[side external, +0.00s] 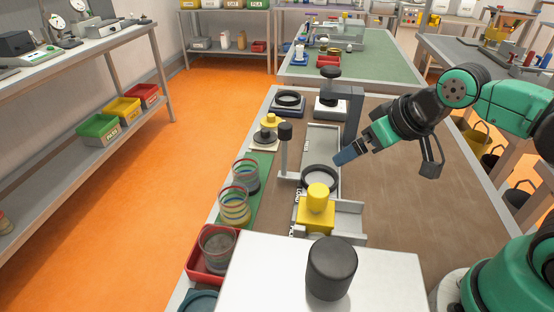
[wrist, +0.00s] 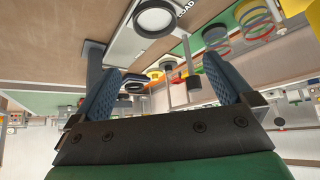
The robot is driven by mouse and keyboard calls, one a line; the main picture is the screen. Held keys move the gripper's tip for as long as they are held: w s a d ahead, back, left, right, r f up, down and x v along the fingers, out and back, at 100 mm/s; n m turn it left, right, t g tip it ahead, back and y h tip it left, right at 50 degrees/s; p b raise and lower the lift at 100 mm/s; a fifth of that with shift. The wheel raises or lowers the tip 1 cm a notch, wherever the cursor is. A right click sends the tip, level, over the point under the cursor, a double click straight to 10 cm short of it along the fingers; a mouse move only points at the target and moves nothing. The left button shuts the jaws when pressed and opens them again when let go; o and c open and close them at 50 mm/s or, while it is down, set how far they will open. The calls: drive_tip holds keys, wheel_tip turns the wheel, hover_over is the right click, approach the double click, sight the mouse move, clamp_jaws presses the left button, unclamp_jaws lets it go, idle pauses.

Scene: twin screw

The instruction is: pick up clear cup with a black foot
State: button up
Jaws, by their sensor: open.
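Two clear cups with coloured rings stand on a green strip along the left table edge in the side view: a farther one with a dark grey lower part (side external: 246,175) and a nearer one with yellowish bands (side external: 234,205). A third, greyish clear cup (side external: 217,245) stands in a red tray. The farther one looks most like the black-footed cup, but the feet are too small to be sure. Ringed cups also show at the upper right of the wrist view (wrist: 255,20). My gripper (side external: 341,157) is open and empty, right of the cups and apart from them; its fingers spread in the wrist view (wrist: 160,66).
A black ring (side external: 320,178) on a grey fixture lies just below my gripper. A yellow knobbed block (side external: 316,208), a dark-topped post (side external: 285,150) and a tall grey column (side external: 353,118) stand nearby. A black cylinder (side external: 331,268) stands on a white box. Brown table at right is clear.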

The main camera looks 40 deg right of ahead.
drive_tip(key=shift+r, duration=0.1)
drive_tip(key=w+a+r+n+g, duration=0.3)
drive_tip(key=w+r+n, duration=0.45)
drive_tip(key=r, duration=0.25)
drive_tip(key=n+g, duration=0.4)
drive_tip(key=n, duration=1.1)
hover_over(244, 178)
drive_tip(key=w, duration=0.2)
wheel_tip(244, 178, down, 6)
drive_tip(key=shift+m, duration=0.25)
drive_tip(key=f, duration=0.7)
drive_tip(key=d+f, duration=0.1)
drive_tip(key=f, duration=0.3)
drive_tip(key=shift+f, duration=3.2)
drive_tip(key=c, duration=1.2)
